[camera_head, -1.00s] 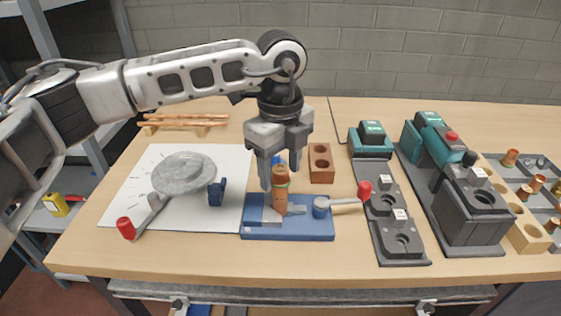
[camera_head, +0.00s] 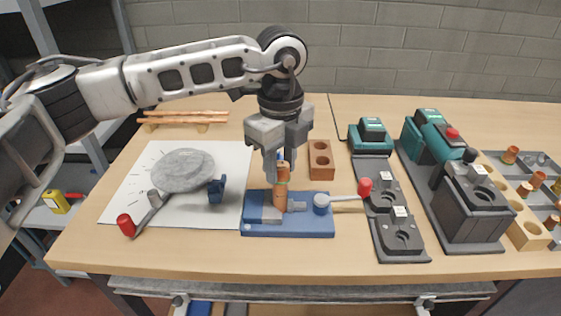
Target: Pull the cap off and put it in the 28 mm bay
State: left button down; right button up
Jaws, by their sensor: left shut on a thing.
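A copper pipe piece (camera_head: 280,195) stands upright in a blue clamp (camera_head: 262,227) at the middle front of the table. A copper cap (camera_head: 282,171) sits on its top, above a thin green ring. My left gripper (camera_head: 280,165) points down from above and is shut on the cap, its fingers partly hiding it. The cap still sits in line with the pipe. A grey tray (camera_head: 547,243) with compartments and several copper fittings lies at the right edge, cut off by the frame. I cannot read which bay is 28 mm. My right gripper is not in view.
The clamp's red-knobbed lever (camera_head: 365,187) sticks out right. A brown block with holes (camera_head: 321,172) stands behind. Dark tool stations (camera_head: 475,215) and a pale wooden block (camera_head: 530,232) stand between clamp and tray. A grey disc (camera_head: 183,170) lies on white paper at left.

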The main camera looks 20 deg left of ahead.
aim_at(280, 165)
pick_arm(q)
jog(key=shift+r, duration=0.6)
dwell(0.4)
jog(key=shift+r+p, duration=0.2)
jog(key=shift+p, duration=0.1)
dwell(0.4)
jog(key=shift+r+p, duration=0.3)
jog(key=shift+r, duration=0.2)
jog(key=shift+r+p, duration=0.85)
jog(key=shift+r, duration=0.75)
jog(key=shift+f, duration=0.1)
